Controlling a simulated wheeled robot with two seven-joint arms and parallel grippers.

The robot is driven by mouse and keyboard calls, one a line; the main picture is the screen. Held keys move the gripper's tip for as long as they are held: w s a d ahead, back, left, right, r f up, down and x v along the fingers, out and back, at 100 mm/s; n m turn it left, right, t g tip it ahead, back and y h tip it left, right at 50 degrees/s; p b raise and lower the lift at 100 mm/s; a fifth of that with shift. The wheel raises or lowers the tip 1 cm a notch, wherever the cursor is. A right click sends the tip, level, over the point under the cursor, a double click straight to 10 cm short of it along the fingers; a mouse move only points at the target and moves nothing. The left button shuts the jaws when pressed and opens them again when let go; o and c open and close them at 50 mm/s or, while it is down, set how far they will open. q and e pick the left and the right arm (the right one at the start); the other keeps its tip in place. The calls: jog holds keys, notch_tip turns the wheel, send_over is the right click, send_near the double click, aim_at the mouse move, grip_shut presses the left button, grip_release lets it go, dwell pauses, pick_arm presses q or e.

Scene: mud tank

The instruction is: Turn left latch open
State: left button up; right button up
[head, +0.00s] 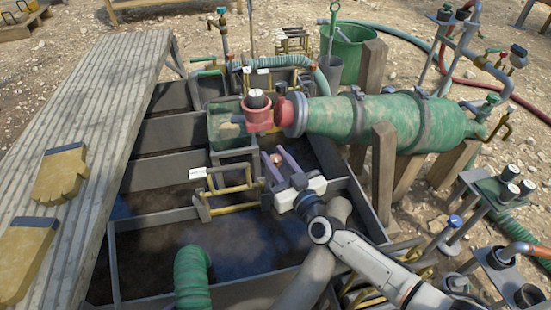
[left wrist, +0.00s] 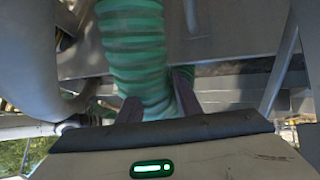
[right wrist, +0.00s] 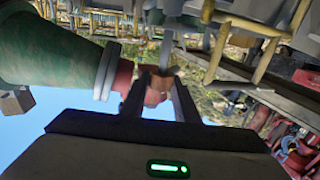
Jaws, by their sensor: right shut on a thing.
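My right gripper (head: 277,162) reaches in from the lower right over the tank's inner wall. Its purple-grey fingers are shut on a small copper-coloured knob (head: 276,158). In the right wrist view, the knob (right wrist: 160,83) sits between the fingertips (right wrist: 158,90) at the end of a grey rod (right wrist: 167,50). I cannot tell for sure whether this knob is the left latch. My left gripper (left wrist: 158,102) shows only in its wrist view, fingers apart, with a green ribbed hose (left wrist: 135,50) behind them and nothing seen gripped.
A yellow rail frame (head: 232,190) stands just left of my right gripper. A red valve fitting (head: 257,118) and a green cylinder (head: 365,118) lie behind it. Wooden posts (head: 383,175) stand to the right. Yellow gloves (head: 62,175) lie on the grey walkway (head: 110,90).

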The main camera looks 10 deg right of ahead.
jog(key=o, duration=1.1)
jog(key=shift+c, duration=0.2)
jog(key=shift+s, duration=0.3)
pick_arm(q)
jog(key=a+r+p, duration=0.1)
jog(key=s+r+t+p, duration=0.1)
jog(key=p, duration=0.1)
jog(key=shift+a+r+n+y, duration=0.15)
jog(key=shift+a+n+y, duration=0.15)
jog(key=shift+a+n, duration=0.1)
pick_arm(e)
jog(key=v, duration=0.9)
jog(key=shift+s, duration=0.35)
jog(key=shift+d, duration=0.1)
